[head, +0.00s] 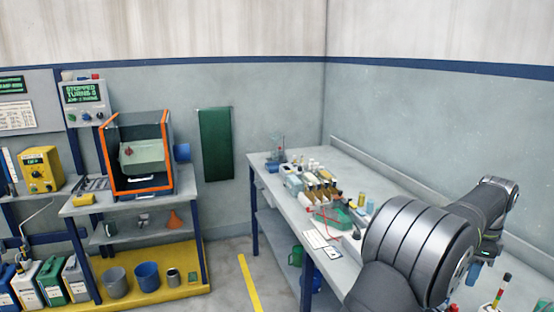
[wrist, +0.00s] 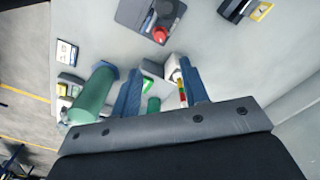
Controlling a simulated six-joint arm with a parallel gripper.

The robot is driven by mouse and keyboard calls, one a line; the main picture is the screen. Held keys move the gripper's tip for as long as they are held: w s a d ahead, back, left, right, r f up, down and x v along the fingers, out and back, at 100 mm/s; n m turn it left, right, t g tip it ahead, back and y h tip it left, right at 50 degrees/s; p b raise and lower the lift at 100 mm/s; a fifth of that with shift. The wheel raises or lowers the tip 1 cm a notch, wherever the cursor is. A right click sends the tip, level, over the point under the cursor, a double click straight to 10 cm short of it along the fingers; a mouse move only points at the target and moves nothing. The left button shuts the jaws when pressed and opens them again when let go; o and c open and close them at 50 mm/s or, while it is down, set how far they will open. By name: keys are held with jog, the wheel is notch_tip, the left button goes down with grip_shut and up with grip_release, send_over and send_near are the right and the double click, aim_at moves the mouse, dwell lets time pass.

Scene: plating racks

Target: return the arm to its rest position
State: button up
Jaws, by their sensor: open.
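My arm is folded over the right part of the long grey bench (head: 345,172) in the head view. My gripper (wrist: 160,84) shows in the wrist view as two blue fingers standing well apart, with nothing held between them. In the head view only a small blue part of the gripper (head: 474,272) shows below the wrist, and the arm hides much of the bench there. Below the fingers in the wrist view is the grey bench top (wrist: 225,60) with small items.
A green cylinder (wrist: 93,98) lies left of the fingers in the wrist view. A dark panel with a red button (wrist: 160,36) is beyond them. Bottles (head: 318,188) crowd the bench's middle. An orange-framed machine (head: 140,150) stands at left; the floor between is clear.

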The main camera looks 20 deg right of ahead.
aim_at(456, 306)
notch_tip(456, 306, down, 12)
jog(key=shift+r, duration=0.15)
jog(key=shift+r, duration=0.1)
dwell(0.4)
notch_tip(456, 306, up, 17)
notch_tip(456, 306, down, 18)
jog(key=shift+r, duration=0.25)
jog(key=shift+r+n, duration=0.15)
jog(key=shift+n, duration=0.25)
jog(key=n, duration=0.4)
jog(key=shift+n, duration=0.3)
notch_tip(456, 306, up, 14)
dwell(0.4)
